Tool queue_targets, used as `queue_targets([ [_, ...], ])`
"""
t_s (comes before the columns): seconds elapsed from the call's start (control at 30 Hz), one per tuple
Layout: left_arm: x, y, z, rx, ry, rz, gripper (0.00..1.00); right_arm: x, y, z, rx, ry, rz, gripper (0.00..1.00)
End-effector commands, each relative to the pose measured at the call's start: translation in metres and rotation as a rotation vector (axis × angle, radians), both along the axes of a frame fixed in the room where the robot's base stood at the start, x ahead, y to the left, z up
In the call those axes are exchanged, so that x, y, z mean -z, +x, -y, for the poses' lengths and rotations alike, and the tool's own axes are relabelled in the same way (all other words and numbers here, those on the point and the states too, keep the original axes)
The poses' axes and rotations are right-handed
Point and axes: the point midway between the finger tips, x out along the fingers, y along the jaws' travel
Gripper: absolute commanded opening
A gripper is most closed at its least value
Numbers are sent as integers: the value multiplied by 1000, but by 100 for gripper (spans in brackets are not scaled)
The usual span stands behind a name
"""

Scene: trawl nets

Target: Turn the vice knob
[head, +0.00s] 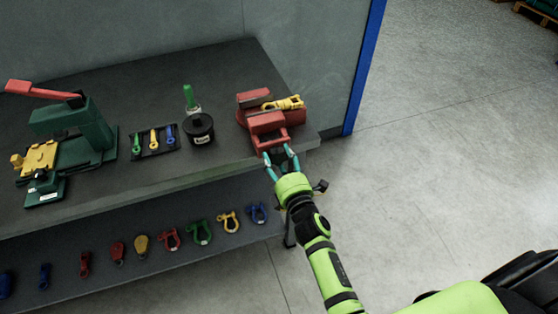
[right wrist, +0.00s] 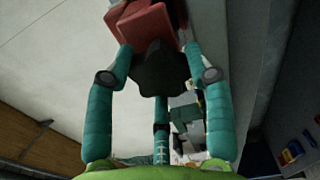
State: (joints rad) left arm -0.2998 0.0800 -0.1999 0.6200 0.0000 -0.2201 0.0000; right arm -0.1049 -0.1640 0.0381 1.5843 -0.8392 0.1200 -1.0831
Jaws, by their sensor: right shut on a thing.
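The red vice (head: 268,120) stands at the right front corner of the grey workbench, with a yellow part (head: 284,103) at its jaws. My right gripper (head: 280,158) reaches the front of the vice from below. In the right wrist view the dark, faceted vice knob (right wrist: 162,72) sits between the teal fingers of the right gripper (right wrist: 160,62), below the red vice body (right wrist: 145,28). The fingers are shut on the knob from both sides. My left gripper is not in view.
On the workbench (head: 215,165) stand a green press with a red lever (head: 75,125), a tray of small coloured tools (head: 155,142) and a black round container (head: 199,129). A lower shelf (head: 150,272) holds several coloured shackles. Open floor (head: 430,150) lies to the right.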

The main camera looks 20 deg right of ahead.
Motion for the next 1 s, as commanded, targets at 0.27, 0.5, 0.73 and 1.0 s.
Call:
queue_targets([
  [0.27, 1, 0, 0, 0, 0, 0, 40, -8, 3, 3, 5, -25, 16, 20],
  [0.5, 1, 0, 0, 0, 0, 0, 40, -8, 3, 4, 6, -24, 16, 20],
  [0.73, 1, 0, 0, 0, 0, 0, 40, -6, 2, 2, 4, -24, 12, 77],
  [1.0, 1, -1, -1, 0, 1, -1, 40, -3, -3, 1, 2, -22, 6, 77],
])
